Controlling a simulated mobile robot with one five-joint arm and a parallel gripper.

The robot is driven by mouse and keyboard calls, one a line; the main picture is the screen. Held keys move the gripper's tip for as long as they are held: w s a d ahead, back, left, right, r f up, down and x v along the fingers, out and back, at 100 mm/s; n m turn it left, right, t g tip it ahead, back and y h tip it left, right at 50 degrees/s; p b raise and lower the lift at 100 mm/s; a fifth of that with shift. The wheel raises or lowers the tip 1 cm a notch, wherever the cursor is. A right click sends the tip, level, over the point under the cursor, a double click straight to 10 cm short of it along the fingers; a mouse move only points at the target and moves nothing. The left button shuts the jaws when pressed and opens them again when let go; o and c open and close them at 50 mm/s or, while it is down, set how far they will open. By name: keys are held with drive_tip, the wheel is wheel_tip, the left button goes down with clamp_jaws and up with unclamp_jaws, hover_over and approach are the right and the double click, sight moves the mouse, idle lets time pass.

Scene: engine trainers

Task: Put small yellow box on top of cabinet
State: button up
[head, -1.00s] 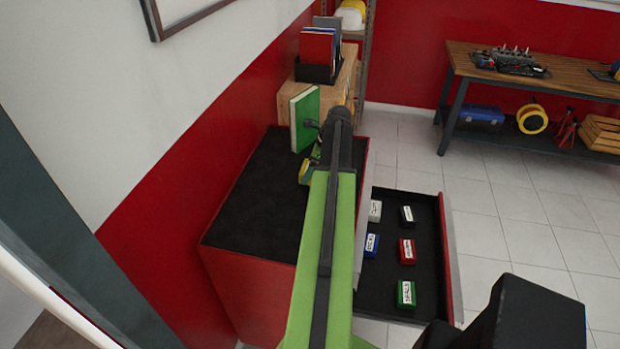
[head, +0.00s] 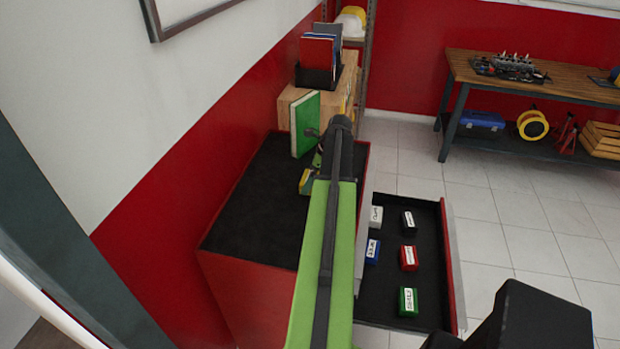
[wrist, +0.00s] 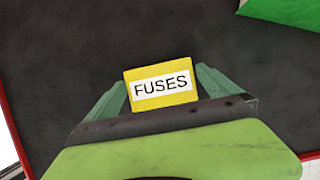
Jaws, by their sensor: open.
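The small yellow box (wrist: 160,84), labelled FUSES, is on the black top of the red cabinet (wrist: 60,60) in the wrist view. My gripper (wrist: 162,90) is open, with one green finger on each side of the box. In the head view the yellow box (head: 305,183) shows only partly beside my arm, over the cabinet top (head: 255,215). My arm hides most of the gripper there. I cannot tell whether the fingers touch the box.
A green book (head: 305,125) stands upright at the back of the cabinet top. An open drawer (head: 390,275) to the right holds several small labelled boxes. The front and left of the cabinet top are clear. A workbench (head: 540,85) stands farther back.

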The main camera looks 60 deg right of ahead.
drive_tip(key=p+v, duration=1)
drive_tip(key=v, duration=0.1)
drive_tip(key=shift+r, duration=0.4)
drive_tip(key=shift+s, duration=0.1)
drive_tip(key=shift+f, duration=0.1)
